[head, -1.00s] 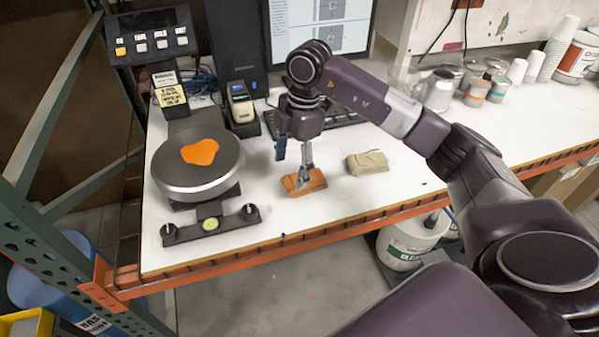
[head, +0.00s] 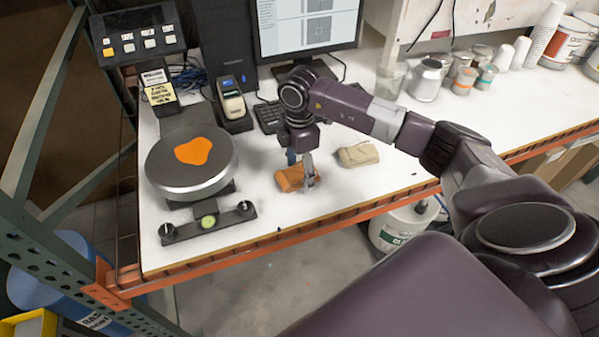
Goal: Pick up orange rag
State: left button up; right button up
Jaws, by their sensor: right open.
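The orange rag (head: 289,179) lies folded on the white tabletop, right of the round scale. My right gripper (head: 305,180) is open and points down at the right part of the rag. One finger shows in front of the rag; the other is mostly hidden behind it. I cannot tell whether the fingers touch the cloth. My left gripper is out of view.
A beige rag (head: 357,154) lies close on the right. The scale (head: 191,184) with an orange patch on its pan stands on the left. A keyboard (head: 270,117) and a label printer (head: 231,102) are behind. Cans (head: 427,80) stand at the back right.

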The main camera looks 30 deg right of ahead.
jog(key=c, duration=1.1)
jog(key=shift+c, duration=0.2)
notch_tip(320, 180, up, 11)
jog(key=b, duration=0.3)
notch_tip(320, 180, up, 8)
send_over(299, 170)
jog(key=shift+s+r+p, duration=0.15)
jog(key=shift+r+p, duration=0.25)
jog(key=shift+r, duration=0.1)
